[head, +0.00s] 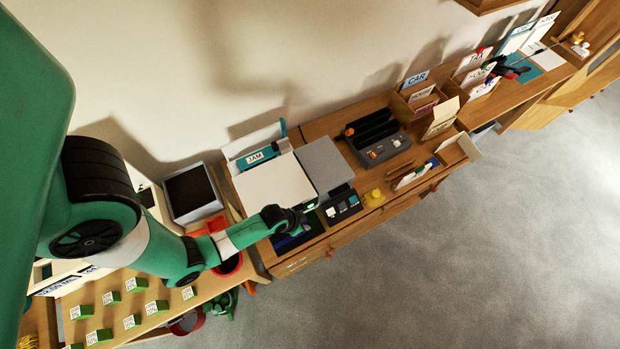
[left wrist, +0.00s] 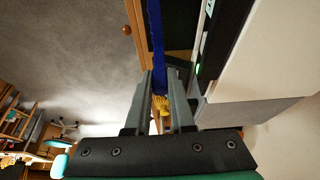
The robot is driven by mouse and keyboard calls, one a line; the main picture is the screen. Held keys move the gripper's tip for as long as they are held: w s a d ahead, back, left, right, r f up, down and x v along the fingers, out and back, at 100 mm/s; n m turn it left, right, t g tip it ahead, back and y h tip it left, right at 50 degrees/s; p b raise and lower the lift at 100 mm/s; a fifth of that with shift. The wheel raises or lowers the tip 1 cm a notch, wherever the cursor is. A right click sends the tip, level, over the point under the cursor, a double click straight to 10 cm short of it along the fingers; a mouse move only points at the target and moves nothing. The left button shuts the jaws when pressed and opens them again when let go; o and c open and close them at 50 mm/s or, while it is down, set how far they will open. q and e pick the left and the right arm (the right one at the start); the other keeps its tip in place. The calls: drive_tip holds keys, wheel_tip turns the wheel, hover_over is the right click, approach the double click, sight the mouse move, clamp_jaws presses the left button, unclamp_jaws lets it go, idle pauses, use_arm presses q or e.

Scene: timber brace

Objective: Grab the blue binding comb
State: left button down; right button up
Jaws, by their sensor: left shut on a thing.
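The blue binding comb (left wrist: 155,35) shows in the left wrist view as a long, narrow blue strip running up from between my fingers to the top edge. My left gripper (left wrist: 159,82) is shut on its near end, with one grey finger on each side. In the head view my left gripper (head: 297,222) is over the front of the desk, beside the white-topped machine (head: 275,184). The comb is too small and dark there to make out clearly. My right gripper is not in view.
A grey box (head: 325,164) and a dark divided tray (head: 378,140) stand to the right along the desk. A yellow duck-like figure (head: 374,197) sits near the front edge. Several green labelled blocks (head: 157,306) stand on the lower left table. Open floor lies in front.

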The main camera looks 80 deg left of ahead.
use_arm(q)
drive_tip(key=s+d+r, duration=0.5)
drive_tip(key=s+d, duration=0.1)
drive_tip(key=s, duration=0.1)
drive_tip(key=shift+s+d+r, duration=0.15)
drive_tip(key=shift+s+d, duration=0.1)
drive_tip(key=shift+s, duration=0.05)
